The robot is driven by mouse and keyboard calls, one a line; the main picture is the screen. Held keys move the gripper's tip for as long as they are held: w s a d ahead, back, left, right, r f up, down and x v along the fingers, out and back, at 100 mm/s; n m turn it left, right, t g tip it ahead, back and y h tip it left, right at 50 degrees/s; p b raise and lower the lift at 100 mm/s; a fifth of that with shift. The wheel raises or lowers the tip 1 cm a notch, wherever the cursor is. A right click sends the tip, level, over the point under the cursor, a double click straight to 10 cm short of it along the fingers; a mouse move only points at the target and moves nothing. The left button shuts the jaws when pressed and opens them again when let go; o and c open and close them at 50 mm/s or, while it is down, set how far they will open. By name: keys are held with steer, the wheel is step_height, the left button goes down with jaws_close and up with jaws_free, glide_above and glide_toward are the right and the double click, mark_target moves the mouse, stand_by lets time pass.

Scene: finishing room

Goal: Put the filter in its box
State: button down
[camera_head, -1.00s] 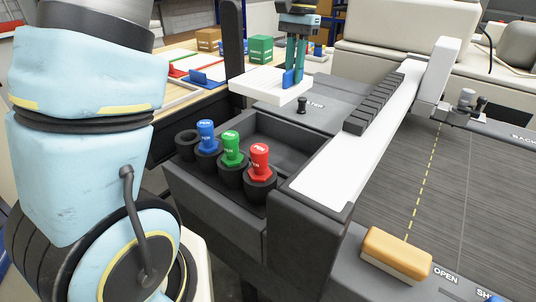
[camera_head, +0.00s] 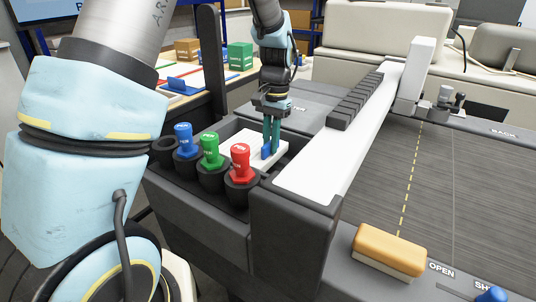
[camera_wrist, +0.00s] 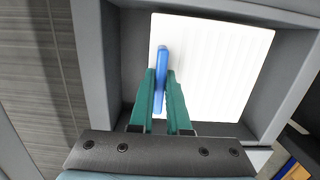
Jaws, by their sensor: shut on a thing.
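The filter is a white ribbed panel (camera_head: 250,143) with an upright blue tab (camera_head: 266,151). My gripper (camera_head: 271,148) points down with its green fingers shut on the tab. In the wrist view the fingers (camera_wrist: 160,88) stand on both sides of the tab, and the white panel (camera_wrist: 225,70) lies within the outline of the dark grey box (camera_wrist: 134,55). A strip of box floor shows left of the panel; its right side is close to the wall. In the head view the box (camera_head: 230,129) is partly hidden by pens. I cannot tell whether the panel touches the floor.
Blue (camera_head: 184,140), green (camera_head: 210,151) and red (camera_head: 241,162) pens stand in holders along the box's near left side. A white rail (camera_head: 318,160) borders it on the right. A dark lid-like plate (camera_head: 308,103) lies behind. An orange block (camera_head: 389,250) sits in front.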

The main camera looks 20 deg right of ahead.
mark_target(270, 155)
steer(key=shift+f+p, duration=0.45)
steer(key=shift+f, duration=1.6)
steer(key=c, duration=0.9)
jaws_free()
steer(key=shift+f, duration=0.15)
steer(key=r+b, duration=0.1)
steer(key=r, duration=0.3)
steer(key=r+b, duration=0.1)
steer(key=r, duration=0.3)
steer(key=w+d+r+b, duration=0.1)
steer(key=r, duration=0.3)
steer(key=shift+r, duration=0.1)
